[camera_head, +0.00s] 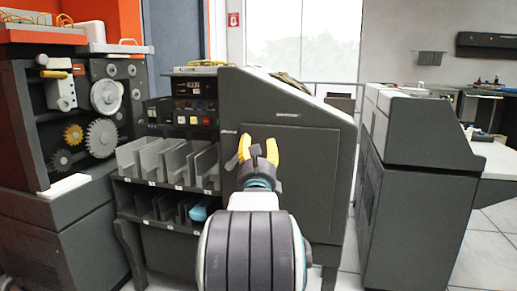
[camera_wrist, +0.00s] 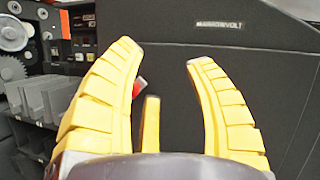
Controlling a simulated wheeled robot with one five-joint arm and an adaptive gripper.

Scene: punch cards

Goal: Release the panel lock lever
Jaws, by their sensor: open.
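The panel (camera_head: 312,165) is the dark side face of the sorter-like machine, marked by a thin rectangular seam. A small pale bar (camera_head: 229,132) at the panel's upper left edge looks like the lock lever. My gripper (camera_head: 258,146) is in front of the panel, to the right of and slightly below that bar. In the wrist view my gripper (camera_wrist: 167,60) is open, its yellow fingers spread towards the dark panel (camera_wrist: 270,90) with nothing between their tips. A small red-and-white piece (camera_wrist: 138,88) shows beside the left finger, partly hidden; I cannot tell whether it is part of the lever.
Card pockets (camera_head: 168,165) and a control panel with buttons (camera_head: 185,112) are left of the panel. A geared machine (camera_head: 90,110) stands farther left. Another dark cabinet (camera_head: 415,210) stands at right, with a floor gap between. A nameplate (camera_wrist: 220,24) is above the panel.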

